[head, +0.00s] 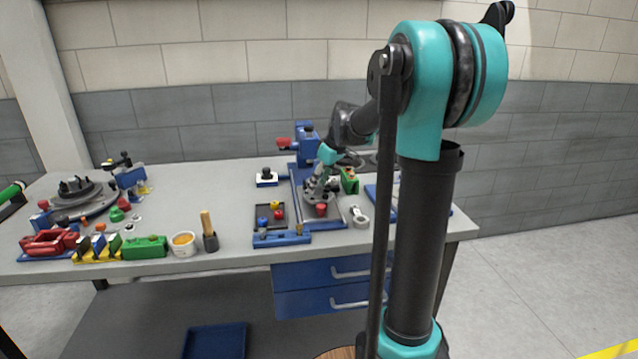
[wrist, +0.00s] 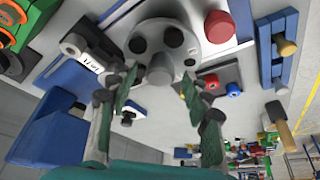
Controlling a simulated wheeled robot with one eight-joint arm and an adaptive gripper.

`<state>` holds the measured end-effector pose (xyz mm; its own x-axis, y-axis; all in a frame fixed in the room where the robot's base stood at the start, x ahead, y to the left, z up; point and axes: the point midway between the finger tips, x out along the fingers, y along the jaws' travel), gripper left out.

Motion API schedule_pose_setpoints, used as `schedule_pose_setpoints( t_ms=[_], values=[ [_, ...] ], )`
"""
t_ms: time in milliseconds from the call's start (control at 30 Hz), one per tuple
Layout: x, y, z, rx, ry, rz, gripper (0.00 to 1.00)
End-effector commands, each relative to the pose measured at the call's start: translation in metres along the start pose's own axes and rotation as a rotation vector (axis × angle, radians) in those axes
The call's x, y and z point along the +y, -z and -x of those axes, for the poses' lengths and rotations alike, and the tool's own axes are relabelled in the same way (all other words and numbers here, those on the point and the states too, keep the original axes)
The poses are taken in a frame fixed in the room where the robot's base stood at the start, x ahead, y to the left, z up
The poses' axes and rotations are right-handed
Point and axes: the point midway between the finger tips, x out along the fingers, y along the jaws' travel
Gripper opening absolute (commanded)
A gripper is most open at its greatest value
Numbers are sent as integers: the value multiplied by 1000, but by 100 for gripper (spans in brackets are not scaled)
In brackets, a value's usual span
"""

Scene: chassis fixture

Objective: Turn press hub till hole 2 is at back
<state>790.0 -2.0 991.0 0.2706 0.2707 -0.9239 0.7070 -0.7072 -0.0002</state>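The press hub (wrist: 150,30) is a grey round disc with several dark holes and a grey central post (wrist: 160,69). In the head view the hub (head: 328,212) sits on the blue press fixture, partly hidden by my gripper (head: 314,191). A red knob (wrist: 218,26) stands at the hub's edge; in the head view it is on the near side (head: 321,209). In the wrist view my gripper (wrist: 158,80) has its green-padded fingertips apart on either side of the post, with visible gaps. I cannot read any hole numbers.
The blue press column (head: 306,145) stands behind the hub. A dark tray (head: 262,216) with coloured pegs lies left of it, and a grey ring-ended part (head: 358,217) lies right. A green block (head: 349,181) is close behind. Bare tabletop (head: 200,190) lies further left.

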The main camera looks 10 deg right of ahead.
Motion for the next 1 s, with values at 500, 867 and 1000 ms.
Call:
schedule_pose_setpoints(
  t_ms=[500, 867, 1000],
  values=[
    [0, 0, 0, 0, -1, -2, 0],
    [-2, 0, 1, 0, -48, -115, 0],
    [-2, 0, 0, 0, -90, -214, 0]
  ],
)
